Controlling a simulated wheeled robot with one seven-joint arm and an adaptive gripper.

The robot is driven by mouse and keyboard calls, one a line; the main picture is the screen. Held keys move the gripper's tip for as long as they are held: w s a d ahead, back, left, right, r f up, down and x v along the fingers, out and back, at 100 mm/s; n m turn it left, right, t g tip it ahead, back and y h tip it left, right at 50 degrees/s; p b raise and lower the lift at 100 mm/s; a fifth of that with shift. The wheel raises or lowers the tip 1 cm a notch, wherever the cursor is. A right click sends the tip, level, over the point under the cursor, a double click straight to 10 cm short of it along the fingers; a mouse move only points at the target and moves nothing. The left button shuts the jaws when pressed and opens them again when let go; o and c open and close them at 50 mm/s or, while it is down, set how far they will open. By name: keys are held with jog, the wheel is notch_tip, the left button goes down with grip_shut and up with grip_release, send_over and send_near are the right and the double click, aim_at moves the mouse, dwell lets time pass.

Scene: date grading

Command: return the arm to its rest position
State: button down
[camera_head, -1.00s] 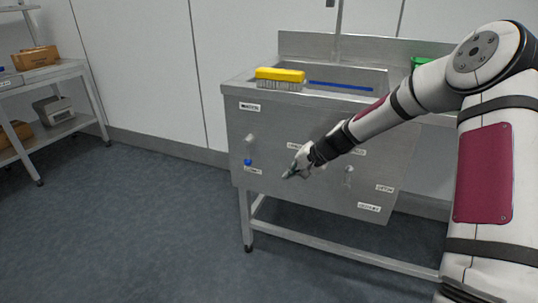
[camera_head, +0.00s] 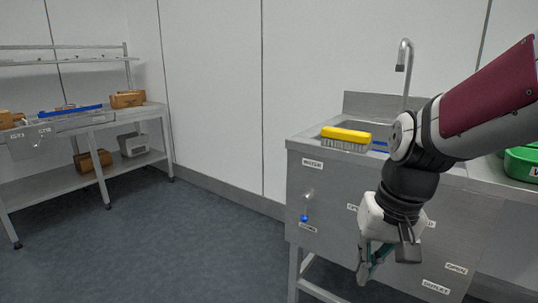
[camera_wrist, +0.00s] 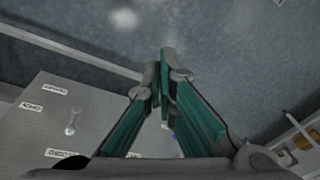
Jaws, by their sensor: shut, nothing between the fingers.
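My gripper (camera_head: 366,276) hangs pointing down in front of the steel sink unit (camera_head: 335,225) in the head view, held by my bent arm at the right. In the wrist view its two green-padded fingers (camera_wrist: 161,75) come together at the tips with nothing between them. The sink's labelled front panel (camera_wrist: 35,125) lies to the left in the wrist view, and the floor is beyond the fingertips. My arm hides part of the sink basin and panel in the head view.
A yellow brush (camera_head: 346,134) lies on the sink's rim, near the tap (camera_head: 404,70). A knob with a blue tip (camera_head: 304,216) sticks out of the panel. A green container (camera_head: 522,163) stands at right. A steel shelf unit (camera_head: 118,168) holds boxes at left. Open floor (camera_head: 200,250) lies between.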

jog(key=s+d+r+n+g+h, duration=0.1)
jog(key=s, duration=1.1)
jog(key=s+d+r, duration=0.1)
jog(key=s+r, duration=0.1)
jog(key=s, duration=1)
notch_tip(320, 180, up, 29)
jog(key=t+p, duration=0.3)
jog(key=p, duration=2.4)
jog(key=shift+w+d+t+p, duration=0.3)
jog(key=shift+w+p, duration=0.1)
